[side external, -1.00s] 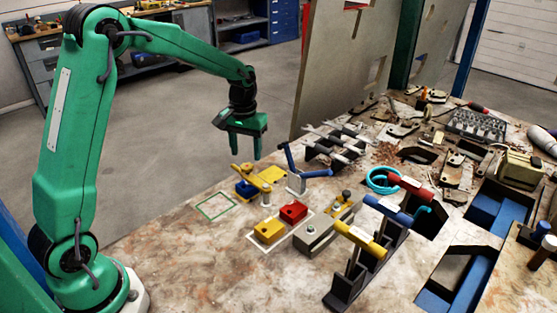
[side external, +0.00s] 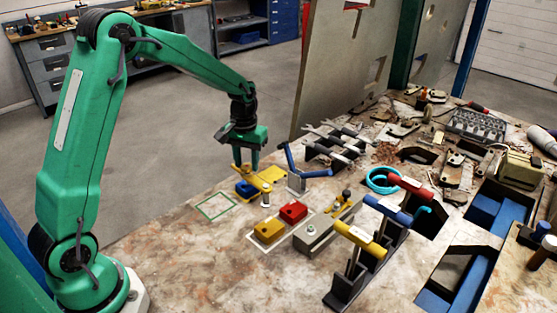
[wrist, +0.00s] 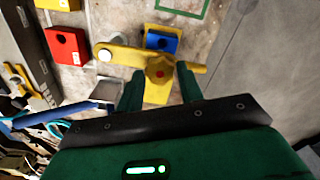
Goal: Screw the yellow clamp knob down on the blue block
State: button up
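The yellow clamp (side external: 264,185) stands on the bench, its arm reaching from a post over the blue block (side external: 244,188). In the wrist view the yellow clamp knob (wrist: 158,74) has a red centre dot and sits on the clamp arm (wrist: 119,55). The blue block also shows there (wrist: 163,42), partly covered by the arm. My gripper (side external: 246,165) points down just above the clamp. It is open, with one finger on each side of the knob and gaps visible between. Whether the knob presses on the block cannot be seen.
A red block (side external: 293,211) and a yellow block (side external: 268,232) stand near the clamp. A blue-handled lever (side external: 316,173) rises close to the right. A green-outlined square (side external: 215,206) is empty. Colored-handled tools and bench cutouts lie farther right.

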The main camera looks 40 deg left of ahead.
jog(key=shift+m, duration=0.5)
jog(key=m, duration=1.3)
jog(key=shift+r, duration=0.1)
dwell(0.4)
jog(key=o, duration=0.8)
